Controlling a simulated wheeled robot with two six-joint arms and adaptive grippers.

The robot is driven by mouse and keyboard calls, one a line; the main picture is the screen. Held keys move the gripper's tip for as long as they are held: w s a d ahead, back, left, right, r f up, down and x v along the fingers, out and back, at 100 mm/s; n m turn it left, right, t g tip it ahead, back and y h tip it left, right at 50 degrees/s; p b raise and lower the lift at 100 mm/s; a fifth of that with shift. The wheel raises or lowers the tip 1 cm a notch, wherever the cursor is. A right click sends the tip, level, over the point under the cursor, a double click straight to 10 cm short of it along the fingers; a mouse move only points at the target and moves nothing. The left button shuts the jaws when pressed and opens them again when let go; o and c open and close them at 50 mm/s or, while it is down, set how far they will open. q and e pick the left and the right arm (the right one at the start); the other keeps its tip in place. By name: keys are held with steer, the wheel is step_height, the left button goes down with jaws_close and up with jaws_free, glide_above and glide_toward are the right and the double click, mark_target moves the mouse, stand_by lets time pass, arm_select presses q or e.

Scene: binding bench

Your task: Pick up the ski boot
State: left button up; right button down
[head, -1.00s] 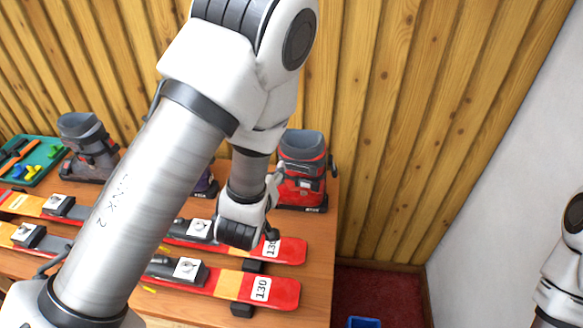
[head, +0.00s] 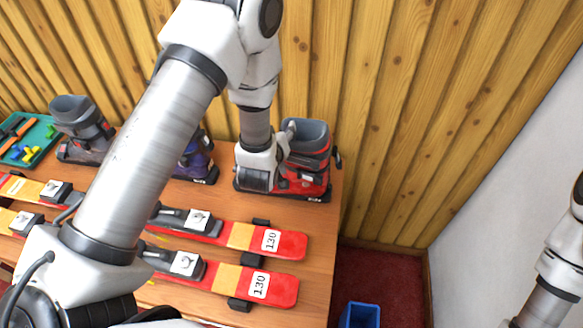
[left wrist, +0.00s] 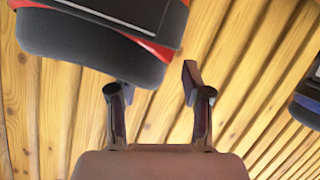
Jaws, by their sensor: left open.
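A red ski boot (head: 318,180) with a dark grey cuff stands upright at the bench's back right corner. A purple boot (head: 200,160), partly hidden by my left arm, and a grey boot (head: 85,130) stand further left. My left gripper (head: 286,138) is at the left side of the red boot, near its cuff. In the left wrist view its two fingers (left wrist: 155,88) are apart with nothing between them. The red boot (left wrist: 100,38) is there at upper left, close to the fingertips; whether it touches them I cannot tell. My right gripper is out of view.
Skis (head: 235,285) with red tips marked 130 lie along the front of the wooden bench (head: 320,225). A green tray (head: 40,135) with tools is at the far left. The wood-slat wall (head: 390,130) is close behind. A blue bin (head: 360,315) stands on the floor.

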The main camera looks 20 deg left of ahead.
arm_select(q)
steer(key=shift+s+d+r, duration=0.1)
steer(key=c, duration=0.3)
jaws_close()
